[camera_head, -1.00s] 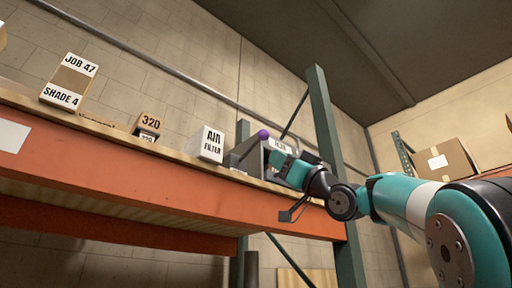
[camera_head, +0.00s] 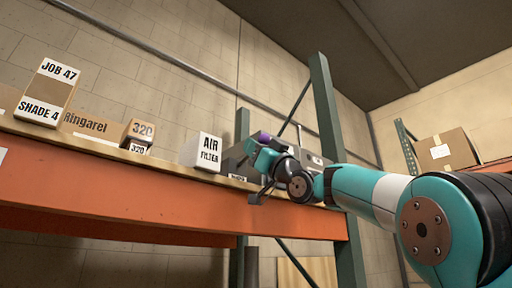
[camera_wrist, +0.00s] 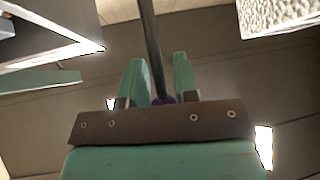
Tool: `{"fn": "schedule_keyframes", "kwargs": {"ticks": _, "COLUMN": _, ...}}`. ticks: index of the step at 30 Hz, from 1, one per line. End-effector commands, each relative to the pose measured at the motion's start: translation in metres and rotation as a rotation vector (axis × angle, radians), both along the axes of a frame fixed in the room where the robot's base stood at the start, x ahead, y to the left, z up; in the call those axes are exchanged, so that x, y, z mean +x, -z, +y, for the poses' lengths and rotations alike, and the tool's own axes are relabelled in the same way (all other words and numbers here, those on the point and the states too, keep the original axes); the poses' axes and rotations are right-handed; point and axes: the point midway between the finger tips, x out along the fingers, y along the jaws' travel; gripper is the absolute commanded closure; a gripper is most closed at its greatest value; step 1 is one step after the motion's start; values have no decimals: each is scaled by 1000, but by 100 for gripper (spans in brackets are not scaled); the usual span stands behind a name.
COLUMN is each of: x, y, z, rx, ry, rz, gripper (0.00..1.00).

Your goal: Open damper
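The damper is a grey box (camera_head: 232,157) on the shelf at the right end, partly hidden behind my gripper and arm. Its purple knob (camera_head: 263,136) shows just above my gripper (camera_head: 260,148) in the head view. In the wrist view the dark lever rod (camera_wrist: 150,45) runs down between the two teal fingers of my gripper (camera_wrist: 159,62). The purple knob (camera_wrist: 165,100) lies low between the fingers, near the brown palm plate. The fingers stand apart with gaps on both sides of the rod. The lever's lower end is hidden in the head view.
The orange shelf beam (camera_head: 130,195) runs below the box. An AIR FILTER box (camera_head: 203,152), a 320 box (camera_head: 138,134) and a JOB 47 box (camera_head: 48,93) stand to the left. A green rack post (camera_head: 327,115) rises behind my arm. A carton (camera_head: 446,151) sits far right.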

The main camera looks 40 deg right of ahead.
Motion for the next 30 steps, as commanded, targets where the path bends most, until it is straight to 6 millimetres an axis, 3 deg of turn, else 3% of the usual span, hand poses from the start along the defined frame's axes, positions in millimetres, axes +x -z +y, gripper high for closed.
{"fn": "schedule_keyframes", "kwargs": {"ticks": 1, "x": 0, "y": 0, "z": 0, "rx": 0, "ry": 0, "rz": 0, "gripper": 85}}
{"fn": "schedule_keyframes", "kwargs": {"ticks": 3, "x": 0, "y": 0, "z": 0, "rx": 0, "ry": 0, "rz": 0, "gripper": 100}}
{"fn": "schedule_keyframes", "kwargs": {"ticks": 19, "x": -4, "y": 10, "z": 1, "rx": -1, "ry": -2, "rz": -103, "gripper": 100}}
{"fn": "schedule_keyframes", "kwargs": {"ticks": 29, "x": -6, "y": 5, "z": 1, "rx": -1, "ry": 0, "rz": -132, "gripper": 100}}
{"fn": "schedule_keyframes", "kwargs": {"ticks": 30, "x": -6, "y": 5, "z": 1, "rx": -1, "ry": 0, "rz": -132, "gripper": 86}}
